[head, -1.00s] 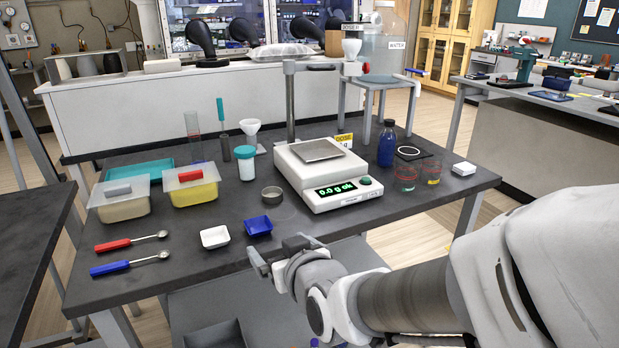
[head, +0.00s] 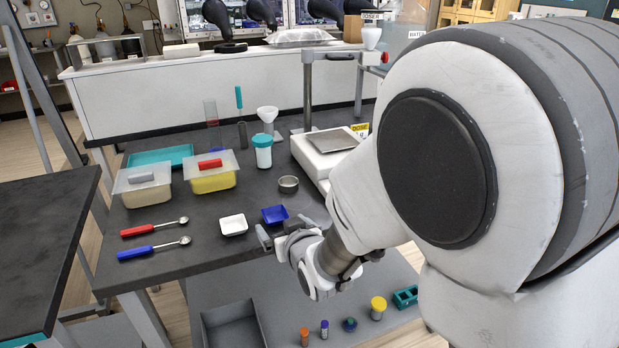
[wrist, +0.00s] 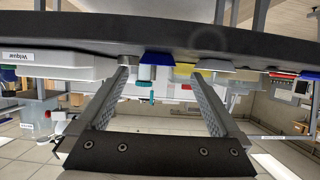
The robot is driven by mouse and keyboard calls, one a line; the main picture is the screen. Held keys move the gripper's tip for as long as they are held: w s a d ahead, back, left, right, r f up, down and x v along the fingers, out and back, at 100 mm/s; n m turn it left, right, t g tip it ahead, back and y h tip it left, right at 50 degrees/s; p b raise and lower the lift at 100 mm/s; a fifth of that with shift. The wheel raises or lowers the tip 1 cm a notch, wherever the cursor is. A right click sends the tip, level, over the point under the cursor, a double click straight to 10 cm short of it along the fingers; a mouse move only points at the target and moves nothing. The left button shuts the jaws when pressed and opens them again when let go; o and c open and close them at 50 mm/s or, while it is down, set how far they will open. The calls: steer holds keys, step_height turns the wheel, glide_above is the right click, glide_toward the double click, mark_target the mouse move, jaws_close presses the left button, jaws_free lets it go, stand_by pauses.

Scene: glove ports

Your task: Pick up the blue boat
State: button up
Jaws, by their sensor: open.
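The blue boat (head: 275,215) is a small, shallow square dish near the front edge of the dark table, just right of a white boat (head: 233,225). My gripper (head: 284,234) is at the table's front edge, close to the near side of the blue boat, with its jaws apart and nothing between them. In the wrist view the scene is upside down. The blue boat (wrist: 158,58) shows there between and beyond the two open fingers (wrist: 161,76). I cannot tell whether the fingertips reach its rim.
Left are two lidded tubs (head: 209,180), red (head: 153,228) and blue (head: 154,248) spoons. Behind the boat stand a metal dish (head: 288,184), a teal-capped jar (head: 263,152) and a scale (head: 322,147), partly hidden by my arm. Below, a lower shelf holds a grey bin (head: 236,328) and small items.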

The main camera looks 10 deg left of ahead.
mark_target(273, 213)
steer(key=shift+b+x, duration=0.35)
steer(key=shift+x, duration=2.3)
steer(key=shift+w+d+r, duration=0.1)
steer(key=shift+d+r, duration=0.05)
steer(key=shift+r, duration=0.05)
steer(key=shift+c, duration=0.3)
jaws_close()
